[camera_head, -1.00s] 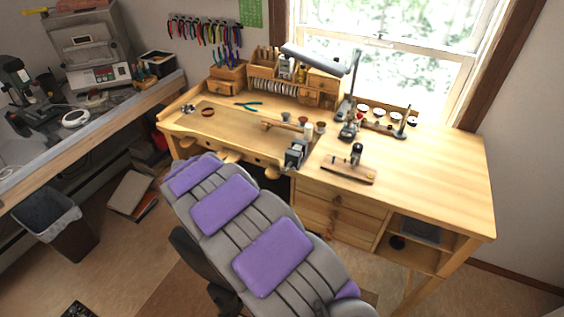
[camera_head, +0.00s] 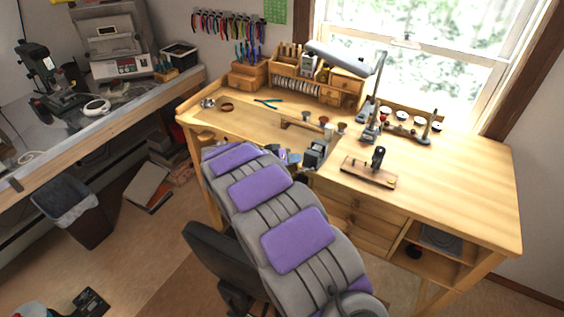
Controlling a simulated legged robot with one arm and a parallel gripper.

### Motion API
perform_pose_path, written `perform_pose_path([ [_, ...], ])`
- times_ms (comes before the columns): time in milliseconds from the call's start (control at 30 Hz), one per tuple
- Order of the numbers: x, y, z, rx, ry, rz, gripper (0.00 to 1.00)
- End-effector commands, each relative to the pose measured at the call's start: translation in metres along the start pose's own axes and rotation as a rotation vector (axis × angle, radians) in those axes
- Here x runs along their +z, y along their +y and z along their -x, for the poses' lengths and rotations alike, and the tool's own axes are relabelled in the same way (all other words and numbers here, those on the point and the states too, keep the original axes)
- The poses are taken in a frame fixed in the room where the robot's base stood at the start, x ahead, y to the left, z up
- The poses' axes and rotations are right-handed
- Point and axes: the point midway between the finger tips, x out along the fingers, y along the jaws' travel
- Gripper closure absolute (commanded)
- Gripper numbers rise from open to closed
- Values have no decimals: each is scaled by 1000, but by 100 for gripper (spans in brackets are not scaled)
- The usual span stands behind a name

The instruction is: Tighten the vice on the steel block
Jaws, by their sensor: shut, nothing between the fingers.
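The vice (camera_head: 316,153) is a small dark grey metal form at the front edge of the wooden workbench. A lighter grey face shows on its top, but I cannot tell the steel block apart from the jaws at this size. My arm, grey with purple pads, reaches up from the bottom and hides part of the bench front. Past its far end, my gripper (camera_head: 293,158) shows small and partly hidden, just left of the vice. It is shut and looks empty. I cannot tell whether it touches the vice or its handle.
A wooden block with a small dark tool (camera_head: 370,172) stands right of the vice. A lamp (camera_head: 345,57) arches over the bench back. A dark chair is by my arm. The bench's right side is clear.

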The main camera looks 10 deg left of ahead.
Motion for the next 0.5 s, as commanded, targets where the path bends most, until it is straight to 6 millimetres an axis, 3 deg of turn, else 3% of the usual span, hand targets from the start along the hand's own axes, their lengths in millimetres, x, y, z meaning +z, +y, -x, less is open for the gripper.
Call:
perform_pose_path([
  [200, 22, 2, -23, 2, -2, 0, 100],
  [500, 29, 2, -31, 1, -1, 0, 100],
])
